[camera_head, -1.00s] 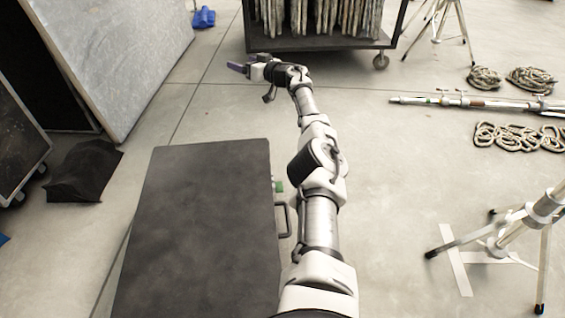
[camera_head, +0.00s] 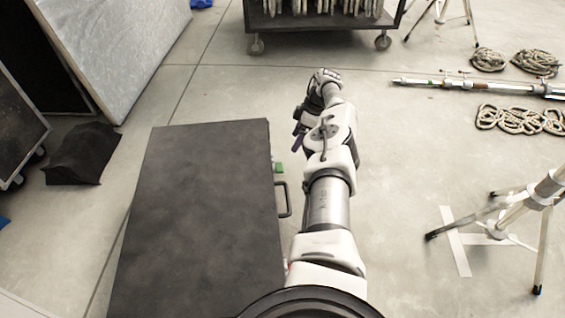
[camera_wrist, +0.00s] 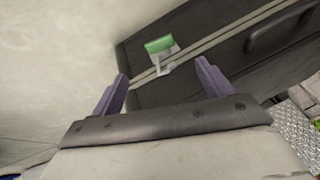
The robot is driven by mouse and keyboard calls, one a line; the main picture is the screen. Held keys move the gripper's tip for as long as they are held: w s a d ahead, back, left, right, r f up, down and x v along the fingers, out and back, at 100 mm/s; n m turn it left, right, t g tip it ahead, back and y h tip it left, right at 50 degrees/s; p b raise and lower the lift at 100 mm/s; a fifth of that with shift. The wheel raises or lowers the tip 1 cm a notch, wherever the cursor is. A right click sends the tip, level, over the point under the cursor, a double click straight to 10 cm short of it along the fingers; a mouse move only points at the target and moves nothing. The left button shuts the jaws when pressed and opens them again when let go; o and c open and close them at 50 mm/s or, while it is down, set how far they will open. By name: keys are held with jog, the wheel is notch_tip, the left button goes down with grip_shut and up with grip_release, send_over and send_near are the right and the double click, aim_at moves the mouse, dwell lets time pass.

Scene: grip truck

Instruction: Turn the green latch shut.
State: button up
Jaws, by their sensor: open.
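The green latch (camera_wrist: 159,45) sits on the side of a dark case, on a pale metal mount at the case's light seam. In the head view the latch (camera_head: 279,168) shows as a small green piece at the case's right edge, beyond the handle. The dark case (camera_head: 200,210) lies on the floor left of my arm. My gripper (camera_wrist: 160,82) is open and empty, its two purple fingers apart on either side of the latch in the wrist view, with the latch farther off and not touched. In the head view my gripper (camera_head: 298,138) is mostly hidden by the arm.
A black handle (camera_head: 284,199) sticks out from the case's right side. A wheeled cart (camera_head: 320,22) stands at the back. Cable coils (camera_head: 520,120) and a tripod (camera_head: 510,225) are at the right.

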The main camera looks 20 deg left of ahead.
aim_at(280, 167)
jog(key=b+x, duration=0.1)
jog(key=x, duration=1.1)
jog(key=shift+a+b, duration=0.1)
jog(key=shift+b, duration=0.3)
jog(key=c, duration=0.9)
jog(key=shift+s+r+p, duration=0.1)
jog(key=shift+r+p, duration=0.05)
jog(key=shift+p, duration=0.2)
jog(key=shift+c, duration=0.4)
